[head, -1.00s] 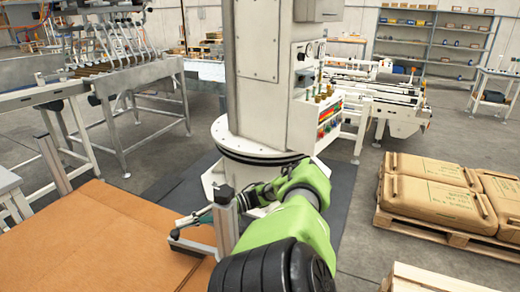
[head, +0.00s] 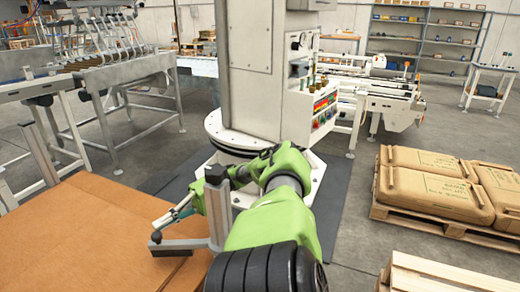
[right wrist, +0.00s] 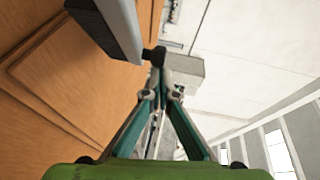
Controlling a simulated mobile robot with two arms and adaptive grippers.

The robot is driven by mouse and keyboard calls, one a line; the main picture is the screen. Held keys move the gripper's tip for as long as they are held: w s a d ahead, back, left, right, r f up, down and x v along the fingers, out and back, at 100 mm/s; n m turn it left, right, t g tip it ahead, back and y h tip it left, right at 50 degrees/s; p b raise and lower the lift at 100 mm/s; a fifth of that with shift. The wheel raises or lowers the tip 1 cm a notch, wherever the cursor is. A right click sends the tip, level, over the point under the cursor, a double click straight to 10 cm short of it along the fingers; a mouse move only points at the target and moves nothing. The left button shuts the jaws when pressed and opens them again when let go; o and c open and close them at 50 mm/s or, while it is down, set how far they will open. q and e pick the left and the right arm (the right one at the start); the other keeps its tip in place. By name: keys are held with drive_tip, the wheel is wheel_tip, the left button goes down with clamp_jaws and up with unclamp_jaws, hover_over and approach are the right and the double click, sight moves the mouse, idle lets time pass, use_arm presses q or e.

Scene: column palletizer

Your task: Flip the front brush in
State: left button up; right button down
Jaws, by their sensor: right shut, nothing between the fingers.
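A grey upright post (head: 218,215) with a black cap stands at the right edge of the brown cardboard stack. A short grey bar (head: 185,246) reaches left from it over the cardboard, with a black knob at its outer end; I take this for the front brush, though no bristles can be made out. My right gripper (head: 160,229) is shut and empty, its thin fingers pointing left and down by the knob. In the right wrist view its teal fingers meet (right wrist: 163,82) just below a black knob (right wrist: 155,55); contact cannot be told. My left gripper is out of view.
The cardboard stack (head: 75,240) fills the lower left. The white machine column (head: 250,75) stands behind my right arm. A pallet of brown sacks (head: 430,185) is at the right, a wooden crate (head: 440,275) at lower right. Grey floor lies between arm and pallet.

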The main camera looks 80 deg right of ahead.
drive_tip(key=v, duration=0.7)
drive_tip(key=shift+d, duration=0.2)
idle(0.5)
drive_tip(key=shift+s, duration=0.1)
idle(0.5)
